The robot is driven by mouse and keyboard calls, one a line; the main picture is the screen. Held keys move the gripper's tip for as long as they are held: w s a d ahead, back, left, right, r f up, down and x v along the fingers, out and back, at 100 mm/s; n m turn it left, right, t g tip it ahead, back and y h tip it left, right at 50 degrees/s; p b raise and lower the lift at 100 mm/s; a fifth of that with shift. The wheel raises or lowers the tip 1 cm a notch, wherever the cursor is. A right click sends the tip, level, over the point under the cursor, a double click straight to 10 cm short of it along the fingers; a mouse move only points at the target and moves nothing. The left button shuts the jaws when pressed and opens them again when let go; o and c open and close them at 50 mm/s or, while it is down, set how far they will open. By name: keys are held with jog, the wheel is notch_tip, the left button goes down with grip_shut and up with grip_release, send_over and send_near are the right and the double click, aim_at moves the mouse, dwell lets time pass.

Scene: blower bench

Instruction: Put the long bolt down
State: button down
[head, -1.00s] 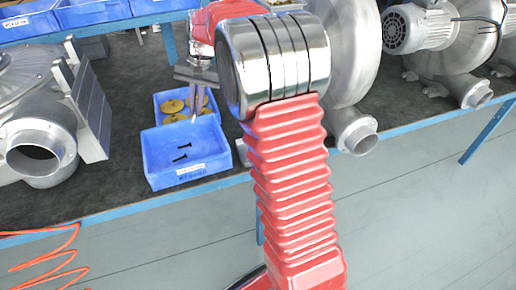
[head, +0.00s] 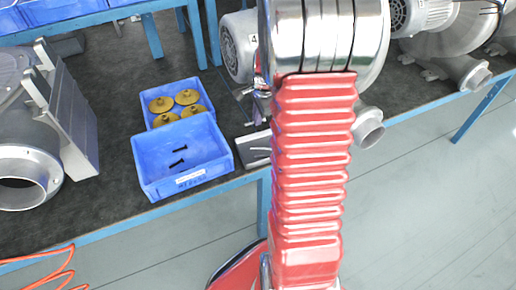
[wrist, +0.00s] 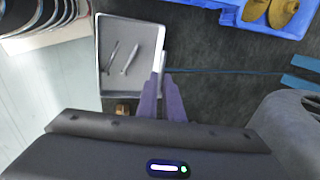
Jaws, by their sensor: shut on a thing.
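My gripper (wrist: 163,76) is at the lower right edge of a shallow grey tray (wrist: 103,98) in the wrist view. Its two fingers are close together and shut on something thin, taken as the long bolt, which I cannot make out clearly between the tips. Two slim metal bolts lie in the tray, a shorter one (wrist: 111,57) at left and a longer one (wrist: 131,59) at right. In the head view the tray (head: 250,141) shows partly beside my arm, which hides the gripper.
A blue bin (head: 155,185) holds two dark bolts; a blue bin behind it (head: 147,98) holds several yellow discs. A grey blower (head: 28,168) stands at left, and more blowers (head: 447,58) stand at right. The bench's front edge (head: 225,184) runs just before the tray.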

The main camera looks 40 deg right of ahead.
send_over(259, 142)
jog(key=shift+s+f, duration=0.2)
jog(key=shift+f, duration=1.35)
jog(key=shift+s+f, duration=0.2)
jog(key=shift+f, duration=1.35)
jog(key=shift+a+f, duration=0.1)
jog(key=shift+f, duration=1.8)
jog(key=c, duration=2.2)
grip_release()
jog(key=shift+f, duration=0.1)
